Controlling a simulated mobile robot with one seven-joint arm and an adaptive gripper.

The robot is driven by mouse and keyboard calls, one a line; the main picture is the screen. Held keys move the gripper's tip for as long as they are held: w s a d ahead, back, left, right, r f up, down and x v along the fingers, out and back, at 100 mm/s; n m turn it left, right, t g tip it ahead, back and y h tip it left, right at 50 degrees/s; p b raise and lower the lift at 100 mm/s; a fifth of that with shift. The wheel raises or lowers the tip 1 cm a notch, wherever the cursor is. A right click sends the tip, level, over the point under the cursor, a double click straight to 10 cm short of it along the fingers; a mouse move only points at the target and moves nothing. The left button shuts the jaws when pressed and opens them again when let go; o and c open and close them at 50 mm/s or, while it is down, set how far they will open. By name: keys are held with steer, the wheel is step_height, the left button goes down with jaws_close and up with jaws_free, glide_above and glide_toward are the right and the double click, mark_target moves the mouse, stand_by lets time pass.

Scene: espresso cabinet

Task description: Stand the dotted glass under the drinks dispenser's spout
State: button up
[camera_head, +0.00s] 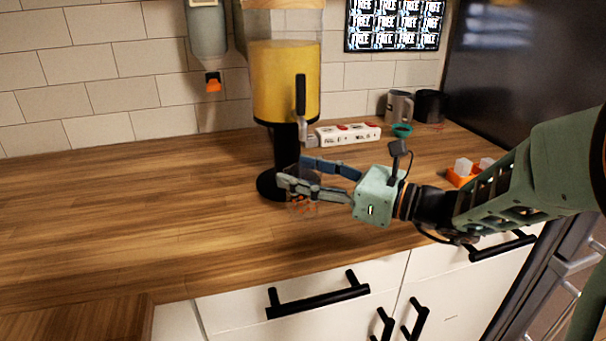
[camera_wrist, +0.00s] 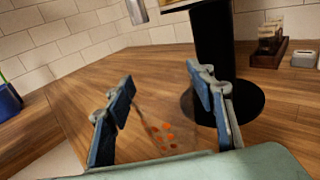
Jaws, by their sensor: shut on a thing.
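The dotted glass is clear with orange dots (camera_head: 303,207); in the wrist view its dots (camera_wrist: 163,133) show between my fingers. My gripper (camera_head: 294,179) is shut around it, coming from the right. It also shows in the wrist view (camera_wrist: 160,92). The drinks dispenser has a yellow tank (camera_head: 285,82) on a black column (camera_wrist: 210,60) and a round black base (camera_head: 268,186). Its grey spout (camera_head: 307,131) faces the front, above my fingers. The glass is at the front right of the base, low over the counter. I cannot tell whether it touches the wood.
An orange tray (camera_head: 459,180) with white pieces is at right. A wall bottle (camera_head: 207,35) hangs left of the dispenser. The left counter (camera_head: 120,200) is clear.

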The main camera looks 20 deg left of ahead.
steer(key=o, duration=1.8)
steer(key=shift+f, duration=0.15)
steer(key=shift+c, duration=0.2)
steer(key=shift+d+r, duration=0.1)
steer(key=shift+r, duration=0.1)
steer(key=p+v, duration=0.2)
steer(key=v, duration=1)
